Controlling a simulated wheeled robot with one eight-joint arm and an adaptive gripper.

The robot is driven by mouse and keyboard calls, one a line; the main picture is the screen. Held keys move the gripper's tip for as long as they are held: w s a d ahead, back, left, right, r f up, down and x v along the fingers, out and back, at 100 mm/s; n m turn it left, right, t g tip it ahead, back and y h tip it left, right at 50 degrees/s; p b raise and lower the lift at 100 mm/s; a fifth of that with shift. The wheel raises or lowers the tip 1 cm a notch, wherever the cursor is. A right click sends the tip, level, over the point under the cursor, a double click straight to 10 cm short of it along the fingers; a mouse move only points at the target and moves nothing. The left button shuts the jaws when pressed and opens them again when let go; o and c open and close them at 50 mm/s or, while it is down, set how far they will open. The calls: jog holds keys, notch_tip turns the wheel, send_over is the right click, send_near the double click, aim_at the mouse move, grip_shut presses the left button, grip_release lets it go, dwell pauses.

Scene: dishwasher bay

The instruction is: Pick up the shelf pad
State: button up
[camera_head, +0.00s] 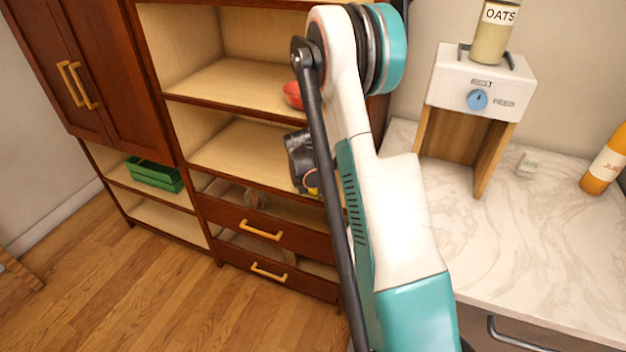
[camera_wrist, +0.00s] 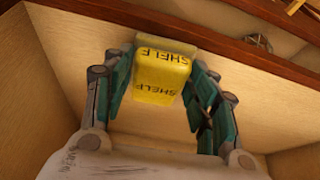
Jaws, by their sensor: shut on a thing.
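The shelf pad (camera_wrist: 162,75) is a yellow block with the word SHELF printed on it in black. In the wrist view it sits between the two teal-lined fingers of my gripper (camera_wrist: 160,85), which is shut on it. Pale shelf surface lies around it. In the head view my gripper (camera_head: 303,165) is partly hidden behind my arm, in front of the middle shelves of the wooden cabinet (camera_head: 196,180). Only a small yellow spot of the pad (camera_head: 312,190) shows there. I cannot tell whether the pad touches the shelf.
A red bowl (camera_head: 292,95) stands on the shelf above my gripper. Open-topped drawers with yellow handles (camera_head: 260,230) are below. A green crate (camera_head: 154,174) is on the left shelf. A marble counter (camera_head: 560,240) with a white dispenser (camera_head: 480,85) and an orange bottle (camera_head: 605,165) is at right.

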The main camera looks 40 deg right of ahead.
jog(key=s+a+p, duration=0.2)
jog(key=s+a, duration=0.7)
jog(key=a, duration=0.4)
jog(key=shift+a, duration=0.1)
